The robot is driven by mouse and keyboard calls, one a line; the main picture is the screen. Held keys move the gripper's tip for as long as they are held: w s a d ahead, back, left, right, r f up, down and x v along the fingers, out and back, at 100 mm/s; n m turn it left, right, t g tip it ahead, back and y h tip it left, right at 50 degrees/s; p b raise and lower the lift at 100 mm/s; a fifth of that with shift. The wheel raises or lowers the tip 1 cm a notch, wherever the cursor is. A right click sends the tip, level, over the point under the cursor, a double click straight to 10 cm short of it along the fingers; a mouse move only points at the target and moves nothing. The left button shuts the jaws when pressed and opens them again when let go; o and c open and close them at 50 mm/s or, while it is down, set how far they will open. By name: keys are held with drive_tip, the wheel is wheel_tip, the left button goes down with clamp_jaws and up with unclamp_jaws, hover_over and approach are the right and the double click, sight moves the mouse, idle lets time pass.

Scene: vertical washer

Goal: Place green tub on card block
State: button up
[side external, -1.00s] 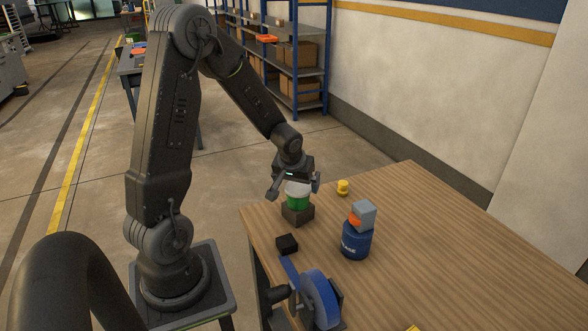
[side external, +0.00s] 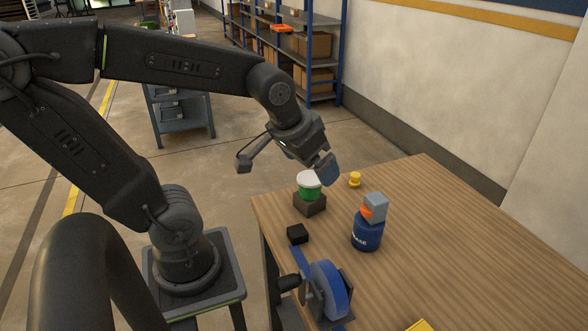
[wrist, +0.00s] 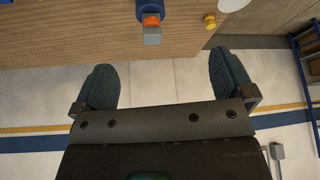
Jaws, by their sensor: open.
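The green tub (side external: 309,192) with its white lid stands upright on top of the card block (side external: 311,207), a dark brown block near the table's far left corner. My gripper (side external: 285,166) is open and empty, with its fingers spread wide, above and behind the tub and apart from it. In the wrist view, my gripper (wrist: 165,78) shows both fingers with nothing between them. The tub's white lid (wrist: 233,4) is cut off at the top edge there, and the card block is not visible.
A blue can (side external: 367,234) carries a grey cube (side external: 376,207) and an orange piece (side external: 366,212). A yellow knob-like piece (side external: 355,180) is behind it. A black block (side external: 297,233) and a blue tape dispenser (side external: 329,288) are nearer the front. The table's right side (side external: 480,250) is mostly clear.

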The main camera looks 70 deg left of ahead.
drive_tip(key=s+d+r+m+h, duration=0.1)
drive_tip(key=s+d+m, duration=0.1)
drive_tip(key=s+d, duration=0.2)
drive_tip(key=shift+s+d+r+m+t, duration=0.3)
drive_tip(key=shift+s+r+m, duration=0.1)
drive_tip(key=shift+s, duration=0.2)
idle(0.8)
